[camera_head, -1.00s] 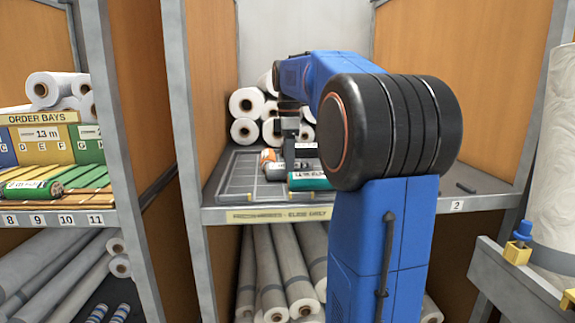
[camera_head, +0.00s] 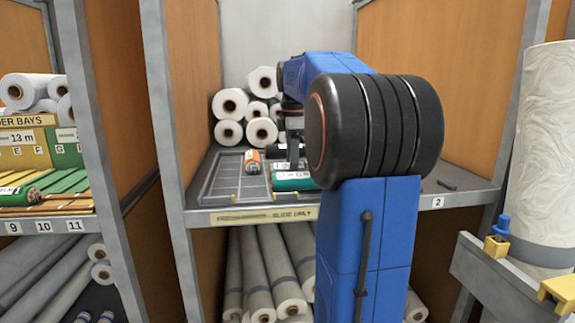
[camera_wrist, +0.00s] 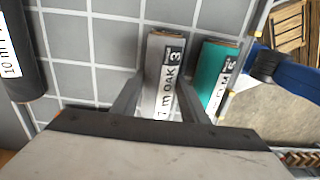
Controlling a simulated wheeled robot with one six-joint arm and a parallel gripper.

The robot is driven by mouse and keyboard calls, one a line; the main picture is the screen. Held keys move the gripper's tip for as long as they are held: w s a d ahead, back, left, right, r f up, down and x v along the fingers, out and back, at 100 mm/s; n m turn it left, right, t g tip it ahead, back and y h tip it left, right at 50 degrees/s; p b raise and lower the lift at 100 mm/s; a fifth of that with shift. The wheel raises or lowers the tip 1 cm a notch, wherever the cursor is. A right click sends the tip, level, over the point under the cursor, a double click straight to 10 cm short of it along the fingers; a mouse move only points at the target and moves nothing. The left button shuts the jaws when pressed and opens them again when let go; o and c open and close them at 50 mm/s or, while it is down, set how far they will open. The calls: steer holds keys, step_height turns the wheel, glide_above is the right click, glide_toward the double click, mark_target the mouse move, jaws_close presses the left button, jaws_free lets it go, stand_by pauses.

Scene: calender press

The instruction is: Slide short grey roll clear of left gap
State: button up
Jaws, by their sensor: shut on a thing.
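The short grey roll (camera_wrist: 163,75), labelled 1 m OAK 3, lies on the gridded tray in the wrist view. My gripper (camera_wrist: 158,98) is shut on it, one finger along each long side. In the head view the grey roll (camera_head: 283,166) shows just behind the teal roll, partly hidden by my gripper (camera_head: 292,160) and arm. The teal roll (camera_wrist: 217,70) lies to its right in the wrist view, roughly parallel, with a narrow space between; in the head view the teal roll (camera_head: 292,184) is in front.
A dark roll (camera_wrist: 22,55) lies at the wrist view's left. White rolls (camera_head: 230,103) are stacked behind. The tray's left part is bare. A wooden partition (camera_head: 195,80) stands at left.

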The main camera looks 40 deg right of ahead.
steer(key=o, duration=1.1)
steer(key=shift+o, duration=0.2)
steer(key=shift+r, duration=0.15)
step_height(320, 180, up, 17)
steer(key=shift+s, duration=0.1)
